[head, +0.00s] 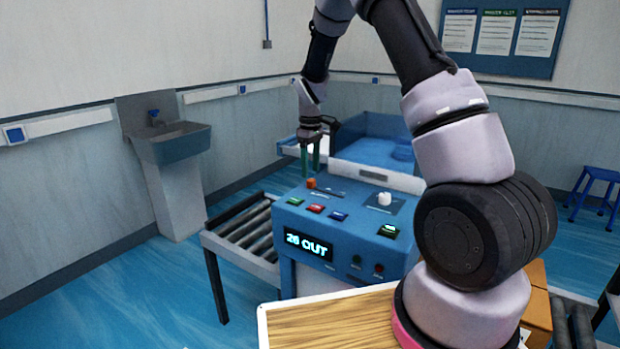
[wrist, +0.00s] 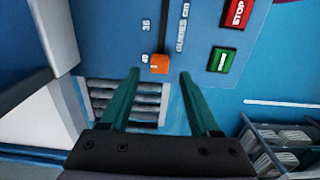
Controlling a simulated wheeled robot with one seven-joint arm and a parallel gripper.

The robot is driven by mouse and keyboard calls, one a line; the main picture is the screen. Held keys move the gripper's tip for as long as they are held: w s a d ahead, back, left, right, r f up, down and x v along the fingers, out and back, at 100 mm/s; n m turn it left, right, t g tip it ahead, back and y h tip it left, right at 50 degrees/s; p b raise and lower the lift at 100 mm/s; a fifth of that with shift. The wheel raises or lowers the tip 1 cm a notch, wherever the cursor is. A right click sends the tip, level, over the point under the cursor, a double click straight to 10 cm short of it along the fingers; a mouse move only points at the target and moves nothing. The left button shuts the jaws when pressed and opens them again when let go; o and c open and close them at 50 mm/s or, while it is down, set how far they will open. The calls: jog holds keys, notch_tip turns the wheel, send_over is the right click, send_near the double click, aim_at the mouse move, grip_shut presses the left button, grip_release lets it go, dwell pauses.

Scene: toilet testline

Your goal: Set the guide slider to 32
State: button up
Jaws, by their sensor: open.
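The orange slider knob (wrist: 159,65) sits in its slot (wrist: 163,25) on the blue control panel (wrist: 205,85) in the wrist view, close to the 40 mark. The 36 mark is further up the slot. In the head view the knob (head: 311,183) is at the panel's left end. My gripper (wrist: 158,74) is open, with its green fingertips on either side of the knob's lower edge in the picture. In the head view my gripper (head: 310,171) hangs just above the knob. I cannot tell whether the fingers touch it.
A red STOP button (wrist: 236,13) and a green button (wrist: 221,60) are right of the slider in the wrist view. A roller conveyor (head: 247,235) is to the left.

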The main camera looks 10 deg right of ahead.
aim_at(311, 179)
jog(key=shift+f, duration=1.9)
grip_shut()
jog(key=shift+d, duration=0.1)
